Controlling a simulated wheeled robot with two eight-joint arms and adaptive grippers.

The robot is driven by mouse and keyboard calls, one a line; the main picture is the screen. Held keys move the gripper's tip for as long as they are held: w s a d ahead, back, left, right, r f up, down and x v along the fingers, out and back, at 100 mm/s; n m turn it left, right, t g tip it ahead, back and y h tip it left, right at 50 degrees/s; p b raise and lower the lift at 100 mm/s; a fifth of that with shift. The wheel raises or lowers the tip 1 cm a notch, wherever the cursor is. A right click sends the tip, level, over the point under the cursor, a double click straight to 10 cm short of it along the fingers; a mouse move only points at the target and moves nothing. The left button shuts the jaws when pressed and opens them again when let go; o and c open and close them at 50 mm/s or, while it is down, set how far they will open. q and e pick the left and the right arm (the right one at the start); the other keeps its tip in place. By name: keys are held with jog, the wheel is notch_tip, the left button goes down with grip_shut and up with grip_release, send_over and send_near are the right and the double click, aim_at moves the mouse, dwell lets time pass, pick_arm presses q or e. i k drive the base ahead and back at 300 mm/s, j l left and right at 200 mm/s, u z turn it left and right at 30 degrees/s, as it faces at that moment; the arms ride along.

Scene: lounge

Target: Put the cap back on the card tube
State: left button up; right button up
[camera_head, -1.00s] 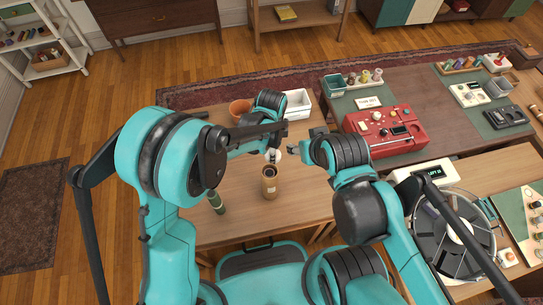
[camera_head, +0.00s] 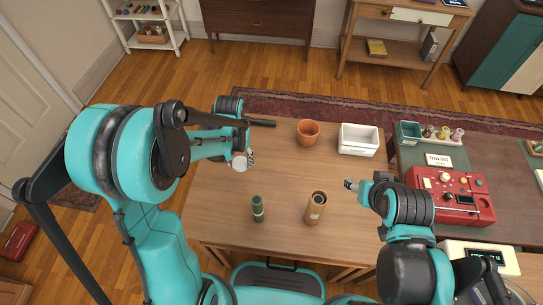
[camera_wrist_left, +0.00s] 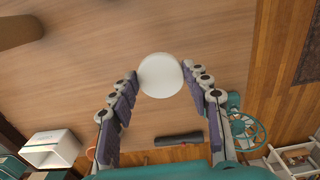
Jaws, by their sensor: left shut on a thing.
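The card tube (camera_head: 315,208) is brown and stands upright on the wooden table, its top open and dark inside. In the left wrist view part of a brown cylinder (camera_wrist_left: 20,25), seemingly this tube, shows at the top left. The cap (camera_head: 240,162) is a round white disc. My left gripper (camera_head: 246,158) is shut on it, above the table to the left of and behind the tube. In the left wrist view the cap (camera_wrist_left: 160,75) sits between both fingertips. My right gripper (camera_head: 352,184) is right of the tube, apart from it; its fingers are too small to read.
A dark green cylinder (camera_head: 258,209) stands left of the tube. A terracotta pot (camera_head: 307,132), a white box (camera_head: 358,139) and a dark rod (camera_head: 262,123) are at the table's back. A red device (camera_head: 451,196) is on the right. The table's middle is clear.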

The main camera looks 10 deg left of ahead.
aim_at(313, 213)
jog(key=k+j+z, duration=0.3)
jog(key=k+j, duration=0.3)
jog(key=k+j+z, duration=0.4)
jog(key=k+j, duration=0.4)
jog(key=j, duration=0.1)
